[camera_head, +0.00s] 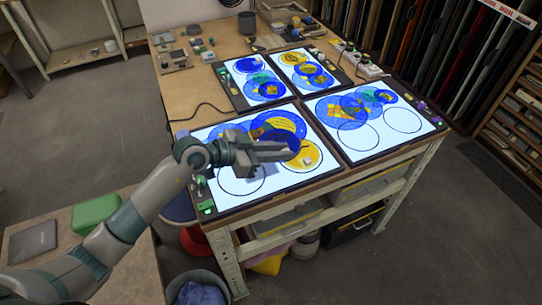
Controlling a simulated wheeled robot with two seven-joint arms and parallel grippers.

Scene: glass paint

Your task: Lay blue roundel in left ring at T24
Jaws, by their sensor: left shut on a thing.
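My left gripper (287,151) reaches in from the left over the near left light panel (213,202). It is shut on a small blue roundel (294,144), mostly hidden by the fingers. The left ring (241,194) on this panel is a dark outline, partly hidden by my gripper, with bare lit surface showing inside it. A yellow roundel (308,161) lies in the ring to its right, partly under the fingertips in the picture. I cannot read a T24 label. My right gripper is not in view.
The near right light panel (334,153) has two empty rings and overlapping blue and yellow discs. Two smaller lit panels stand behind. A cable (207,105) and small tools lie on the wooden table (190,88). A green box (95,213) sits on a low bench at left.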

